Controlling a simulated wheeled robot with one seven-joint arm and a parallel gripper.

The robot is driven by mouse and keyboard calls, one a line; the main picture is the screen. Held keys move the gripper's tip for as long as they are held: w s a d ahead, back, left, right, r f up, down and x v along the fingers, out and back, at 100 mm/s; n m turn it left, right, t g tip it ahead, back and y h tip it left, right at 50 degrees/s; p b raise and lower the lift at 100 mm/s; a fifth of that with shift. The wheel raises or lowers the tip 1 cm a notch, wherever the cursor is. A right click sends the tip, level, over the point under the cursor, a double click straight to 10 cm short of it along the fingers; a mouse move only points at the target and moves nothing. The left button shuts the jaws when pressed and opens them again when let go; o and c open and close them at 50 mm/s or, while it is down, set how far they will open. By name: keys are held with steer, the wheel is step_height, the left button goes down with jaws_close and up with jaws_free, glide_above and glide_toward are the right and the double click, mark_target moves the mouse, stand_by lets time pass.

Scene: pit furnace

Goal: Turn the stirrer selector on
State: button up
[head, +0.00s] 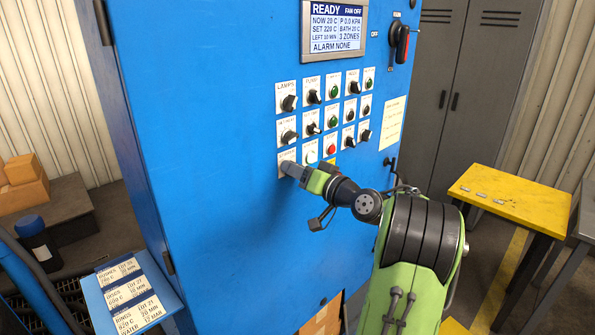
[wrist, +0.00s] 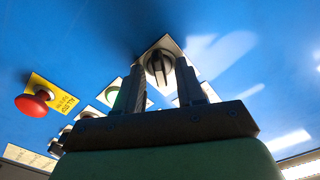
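The stirrer selector is a black rotary knob (wrist: 158,66) on a white plate. In the wrist view it sits between my two fingertips, with a small gap showing on either side. In the head view my gripper (head: 285,169) reaches the lowest left plate (head: 287,155) of the blue panel and hides its knob; the lettering there is too small to read fully. My gripper (wrist: 160,75) is open, with its fingers astride the knob. Contact with the knob cannot be made out.
Rows of other switches, such as a black knob (head: 289,137) and a white button (head: 311,157), lie close by. A red mushroom button (wrist: 33,103) stands out from the panel. A display (head: 335,30) reads READY. A yellow table (head: 510,200) stands at right.

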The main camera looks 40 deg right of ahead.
steer(key=s+b, duration=0.2)
steer(key=s, duration=1.3)
steer(key=shift+s+d+b, duration=0.2)
steer(key=shift+s+b, duration=0.2)
steer(key=w+a+f+n+g+y, duration=0.15)
steer(key=w+a+f+g, duration=0.25)
steer(key=a, duration=0.7)
steer(key=w+a+f+n+g+y, duration=0.1)
steer(key=w+a+f+n+g, duration=0.3)
steer(key=a, duration=0.7)
steer(key=s+a+f+g+h, duration=0.1)
steer(key=s+a, duration=0.3)
steer(key=s, duration=0.5)
steer(key=s+a+f+g+h, duration=0.2)
steer(key=s+a, duration=0.3)
steer(key=s, duration=0.4)
steer(key=shift+s+f+g, duration=0.25)
steer(key=shift+f+g, duration=0.45)
steer(key=shift+f, duration=0.05)
